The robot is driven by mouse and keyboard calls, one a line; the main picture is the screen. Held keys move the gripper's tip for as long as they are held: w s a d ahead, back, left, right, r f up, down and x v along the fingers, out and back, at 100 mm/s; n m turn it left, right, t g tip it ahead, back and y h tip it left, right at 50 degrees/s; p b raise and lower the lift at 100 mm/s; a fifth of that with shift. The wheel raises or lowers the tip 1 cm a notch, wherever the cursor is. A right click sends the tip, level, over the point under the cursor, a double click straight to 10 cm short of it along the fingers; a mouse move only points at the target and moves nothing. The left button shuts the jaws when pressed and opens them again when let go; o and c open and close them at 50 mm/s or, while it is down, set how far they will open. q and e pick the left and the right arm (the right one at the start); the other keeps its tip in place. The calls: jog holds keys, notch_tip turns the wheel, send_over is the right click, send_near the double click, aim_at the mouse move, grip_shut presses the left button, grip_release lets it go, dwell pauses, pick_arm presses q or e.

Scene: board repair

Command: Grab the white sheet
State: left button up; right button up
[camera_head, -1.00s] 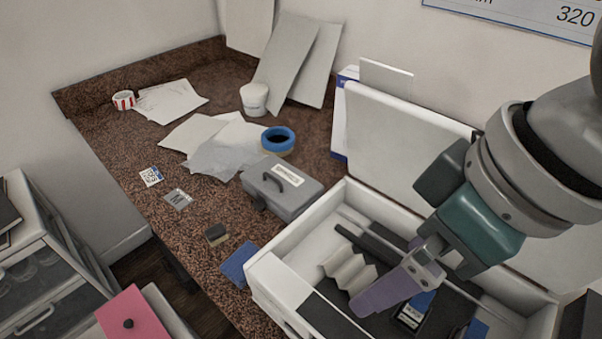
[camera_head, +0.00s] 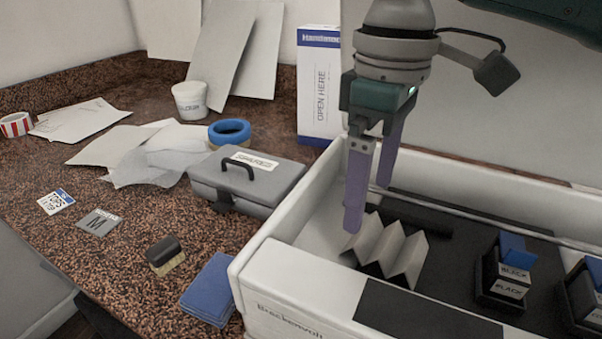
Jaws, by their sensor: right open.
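Several white sheets lie on the speckled brown counter: one with faint print (camera_head: 78,118) at the far left, a plain off-white one (camera_head: 112,146) nearer, and a thin translucent one (camera_head: 150,168) overlapping it. Which one the task means I cannot tell. A zigzag-folded white piece (camera_head: 385,248) stands inside the white box (camera_head: 285,300). My right gripper (camera_head: 368,205) has purple fingers pointing down, open and empty, above the box's left part, close to the folded piece. Whether it touches that piece is unclear. My left gripper is not in view.
A grey toolbox (camera_head: 245,185) stands between the sheets and the white box. A blue tape roll (camera_head: 230,130), white tub (camera_head: 189,100), brush (camera_head: 165,255) and blue pad (camera_head: 210,290) are around it. Pale boards (camera_head: 217,55) lean on the wall. Black holders (camera_head: 503,275) sit in the box.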

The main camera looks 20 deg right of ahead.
aim_at(366, 228)
jog(key=f, duration=0.5)
jog(key=shift+s+f, duration=0.2)
jog(key=shift+f, duration=0.15)
jog(key=c, duration=1.1)
